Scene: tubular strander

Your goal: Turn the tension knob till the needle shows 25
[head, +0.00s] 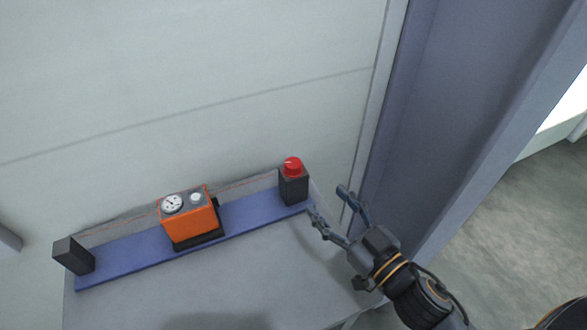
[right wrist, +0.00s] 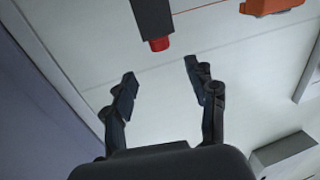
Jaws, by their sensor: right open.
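An orange box (head: 189,227) sits on a blue rail in the head view. Its top carries a white round dial (head: 172,204) with a dark needle, too small to read, and a smaller pale round part (head: 196,198). A small dark part (head: 214,202) sticks out at its right side. I cannot tell which of these is the tension knob. My right gripper (head: 328,207) is open and empty, to the right of the box and clear of it. In the right wrist view its fingers (right wrist: 160,92) are spread, and the orange box (right wrist: 268,6) is cut off at the top. My left gripper is out of view.
A black block (head: 293,188) with a red cap (head: 292,166) stands at the rail's right end, close to my right gripper. Another black block (head: 74,256) stands at the left end. The blue rail (head: 128,255) runs along a pale wall. The grey surface in front looks clear.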

